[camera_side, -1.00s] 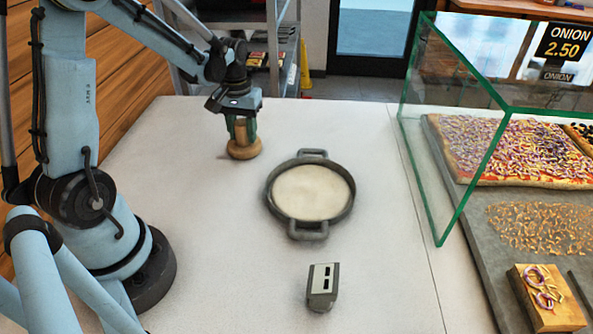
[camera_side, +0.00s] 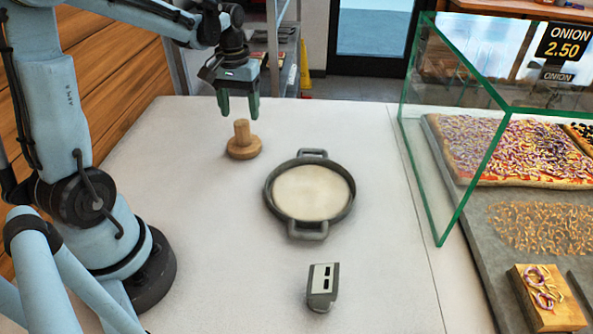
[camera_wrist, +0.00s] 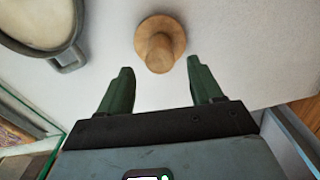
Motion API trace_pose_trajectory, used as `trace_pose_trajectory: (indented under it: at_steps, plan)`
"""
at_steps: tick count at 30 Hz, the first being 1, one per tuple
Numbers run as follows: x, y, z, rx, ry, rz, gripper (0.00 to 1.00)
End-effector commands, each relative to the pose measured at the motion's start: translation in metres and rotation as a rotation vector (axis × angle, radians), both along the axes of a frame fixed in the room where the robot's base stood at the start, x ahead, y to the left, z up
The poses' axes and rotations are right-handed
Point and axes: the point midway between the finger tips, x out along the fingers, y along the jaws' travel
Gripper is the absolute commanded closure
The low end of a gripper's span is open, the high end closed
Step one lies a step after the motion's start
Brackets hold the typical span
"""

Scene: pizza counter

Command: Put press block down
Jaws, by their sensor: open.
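The press block (camera_side: 243,146) is a round wooden disc with an upright knob handle. It stands upright on the white counter, to the upper left of the pan. My gripper (camera_side: 238,112) is open and empty, with its green fingers pointing down above the knob and apart from it. In the wrist view the press block (camera_wrist: 160,45) lies beyond the gap between the open fingers of my gripper (camera_wrist: 163,78), touching neither of them.
A grey two-handled pan (camera_side: 350,207) with pale dough inside sits right of the block. A small grey and white device (camera_side: 322,287) stands near the front. A green-edged glass case (camera_side: 452,160) with pizza trays is at the right. The counter's (camera_side: 205,240) left part is clear.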

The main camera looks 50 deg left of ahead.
Motion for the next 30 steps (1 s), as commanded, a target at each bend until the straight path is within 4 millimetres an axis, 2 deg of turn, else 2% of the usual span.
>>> trace_pose_trajectory:
  at_steps: [3,9,17,20,30]
  plan:
    - [0.0,0.0,0.021,0.0,0.0,0.0,0.35]
    - [0.0,0.0,0.045,0.0,0.0,0.0,0.35]
    - [-0.001,-0.006,0.059,0.006,-0.014,-0.019,0.35]
    - [-0.004,-0.023,0.062,0.026,-0.059,-0.071,0.35]
    - [-0.032,-0.11,0.062,0.131,-0.35,-0.383,0.35]
